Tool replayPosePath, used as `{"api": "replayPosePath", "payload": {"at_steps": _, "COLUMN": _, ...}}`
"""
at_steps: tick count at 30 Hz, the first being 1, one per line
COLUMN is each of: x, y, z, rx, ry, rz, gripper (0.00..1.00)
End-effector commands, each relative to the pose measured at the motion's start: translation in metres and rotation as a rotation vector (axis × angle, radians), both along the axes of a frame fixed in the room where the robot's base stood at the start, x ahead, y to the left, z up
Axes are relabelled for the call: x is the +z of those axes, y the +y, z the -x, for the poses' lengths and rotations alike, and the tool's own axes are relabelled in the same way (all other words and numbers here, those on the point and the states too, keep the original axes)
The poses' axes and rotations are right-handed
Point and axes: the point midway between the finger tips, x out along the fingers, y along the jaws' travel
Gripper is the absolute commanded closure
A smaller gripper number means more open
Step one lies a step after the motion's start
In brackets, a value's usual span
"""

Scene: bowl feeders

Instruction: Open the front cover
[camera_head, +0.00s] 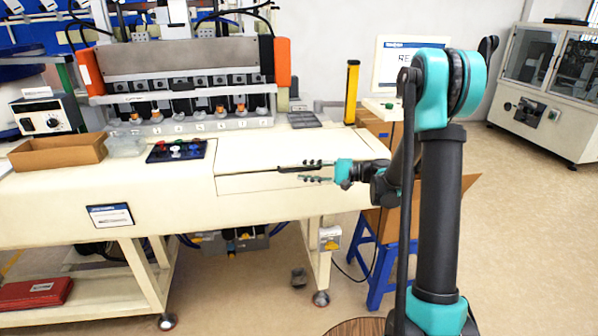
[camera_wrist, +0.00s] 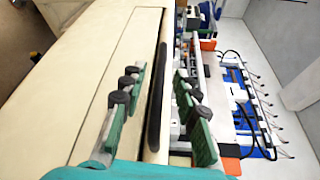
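The front cover (camera_head: 260,182) is a cream panel in the front of the long machine bench, outlined by thin seams. It looks closed. In the wrist view the cover (camera_wrist: 125,65) fills the left and middle, with a long black handle (camera_wrist: 156,100) along its edge. My gripper (camera_head: 304,171) is in front of the cover's right part. In the wrist view my gripper (camera_wrist: 160,72) is open, one green finger on each side of the handle. Gaps show between the handle and both fingers, so it does not look clamped. How deep the fingertips reach is unclear.
A cardboard tray (camera_head: 58,153) and a button panel (camera_head: 176,151) sit on the bench top. The feeder head (camera_head: 180,75) with orange ends stands behind. A blue stool (camera_head: 388,265) with a cardboard box stands right of the bench. Floor in front of the bench (camera_head: 245,300) is clear.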

Motion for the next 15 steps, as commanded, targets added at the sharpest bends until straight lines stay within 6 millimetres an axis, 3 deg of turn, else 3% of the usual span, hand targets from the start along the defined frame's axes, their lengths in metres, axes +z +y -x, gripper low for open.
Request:
{"api": "replayPosePath", "payload": {"at_steps": 6, "x": -0.002, "y": 0.021, "z": -0.002, "rx": 0.001, "ry": 0.0, "rz": 0.0, "gripper": 0.69}}
{"api": "replayPosePath", "payload": {"at_steps": 15, "x": -0.002, "y": 0.024, "z": -0.003, "rx": -0.001, "ry": 0.0, "rz": 0.0, "gripper": 0.69}}
